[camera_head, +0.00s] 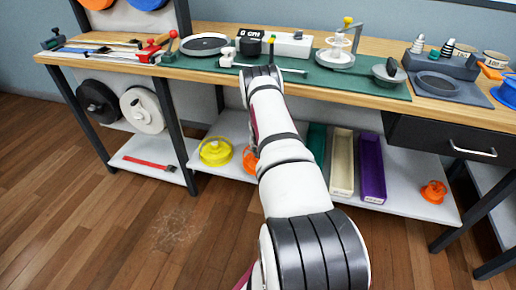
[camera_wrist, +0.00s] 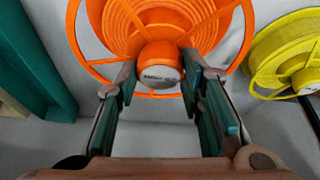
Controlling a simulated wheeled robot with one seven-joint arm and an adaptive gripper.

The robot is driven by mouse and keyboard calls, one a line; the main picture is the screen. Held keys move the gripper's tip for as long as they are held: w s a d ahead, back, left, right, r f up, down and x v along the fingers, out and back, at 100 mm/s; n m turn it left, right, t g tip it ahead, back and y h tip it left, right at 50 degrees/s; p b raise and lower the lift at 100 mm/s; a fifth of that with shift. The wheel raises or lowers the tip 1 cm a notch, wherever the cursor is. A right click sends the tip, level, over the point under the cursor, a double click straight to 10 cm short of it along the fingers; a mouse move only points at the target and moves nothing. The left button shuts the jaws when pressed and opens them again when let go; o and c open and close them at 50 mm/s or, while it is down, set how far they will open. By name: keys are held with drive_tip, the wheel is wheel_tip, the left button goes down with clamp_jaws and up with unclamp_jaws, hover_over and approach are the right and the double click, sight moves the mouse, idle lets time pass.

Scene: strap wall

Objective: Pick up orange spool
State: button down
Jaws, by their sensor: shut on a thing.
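The orange spool (camera_wrist: 205,25) fills the top middle of the wrist view, with its round hub facing the camera. My gripper (camera_wrist: 160,82) is shut on the hub, one finger on each side of it. In the head view, only an edge of the orange spool (camera_head: 249,158) shows on the lower shelf, beside my arm. My arm hides the rest of it and my gripper there. I cannot tell whether the spool touches the shelf.
A yellow spool (camera_head: 215,151) lies close beside the orange one, also seen in the wrist view (camera_wrist: 290,55). Teal (camera_head: 316,143), cream (camera_head: 342,165) and purple (camera_head: 372,170) bins stand right of my arm. A smaller orange item (camera_head: 434,190) lies farther right. The workbench (camera_head: 440,108) overhangs the shelf.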

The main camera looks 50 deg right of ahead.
drive_tip(key=s+a+p, duration=0.1)
drive_tip(key=s+a, duration=0.1)
drive_tip(key=s, duration=0.4)
drive_tip(key=s+a+r+p, duration=0.1)
drive_tip(key=s+a, duration=0.2)
drive_tip(key=s, duration=0.3)
drive_tip(key=shift+r+p, duration=0.3)
drive_tip(key=shift+p, duration=0.1)
